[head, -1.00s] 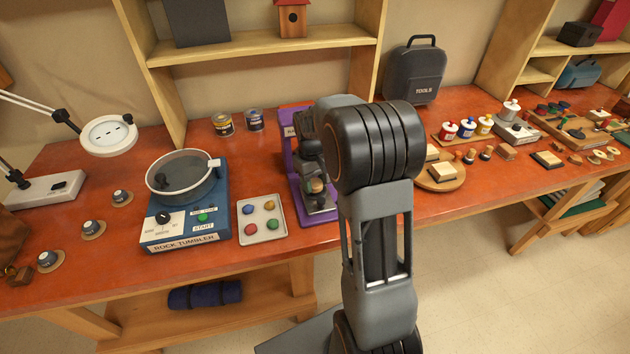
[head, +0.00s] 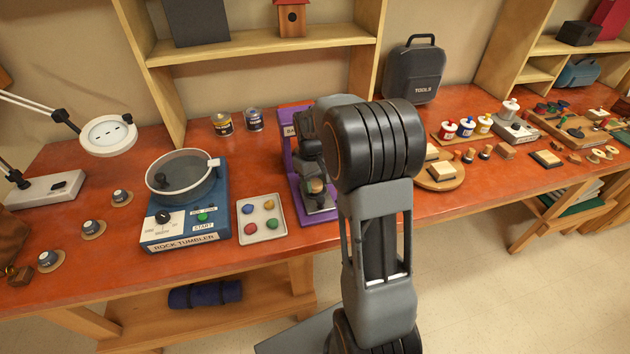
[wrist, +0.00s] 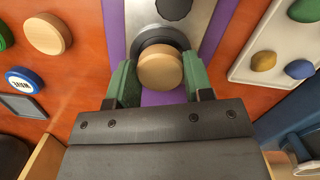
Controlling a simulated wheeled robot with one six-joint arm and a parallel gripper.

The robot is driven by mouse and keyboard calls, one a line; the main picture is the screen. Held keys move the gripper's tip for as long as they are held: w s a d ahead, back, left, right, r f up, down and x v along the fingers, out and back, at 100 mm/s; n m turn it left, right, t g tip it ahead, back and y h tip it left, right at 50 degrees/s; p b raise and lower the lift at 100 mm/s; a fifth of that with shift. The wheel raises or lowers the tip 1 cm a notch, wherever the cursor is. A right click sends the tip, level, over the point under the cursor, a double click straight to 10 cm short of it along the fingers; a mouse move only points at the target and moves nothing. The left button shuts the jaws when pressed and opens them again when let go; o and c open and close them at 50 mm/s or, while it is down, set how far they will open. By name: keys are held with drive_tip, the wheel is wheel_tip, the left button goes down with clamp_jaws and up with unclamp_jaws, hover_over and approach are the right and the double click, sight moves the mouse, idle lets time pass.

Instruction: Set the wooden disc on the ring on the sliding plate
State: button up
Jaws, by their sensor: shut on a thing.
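My gripper (wrist: 158,84) has green fingers shut on the sides of a round, pale wooden disc (wrist: 160,67). In the wrist view the disc overlaps the near part of a dark ring (wrist: 150,38); I cannot tell whether they touch. The ring is on the silver sliding plate (wrist: 205,18), which lies on a purple base (wrist: 114,30). In the head view the disc (head: 316,186) shows small below the dark press head, above the plate. My arm hides part of the purple machine (head: 291,155) there.
A pale tray of coloured stones (head: 262,222) and the rock tumbler (head: 187,205) stand left of the machine. Another wooden disc (wrist: 47,34) and a blue badge (wrist: 24,80) lie on the other side. The wooden board (head: 440,178) holds more pieces.

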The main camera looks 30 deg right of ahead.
drive_tip(key=shift+f, duration=0.45)
idle(0.9)
idle(0.6)
drive_tip(key=o, duration=1)
drive_tip(key=shift+c, duration=0.2)
drive_tip(key=shift+o, duration=0.4)
drive_tip(key=o, duration=0.3)
drive_tip(key=shift+r, duration=0.2)
drive_tip(key=shift+r+p, duration=2.75)
drive_tip(key=shift+r, duration=0.6)
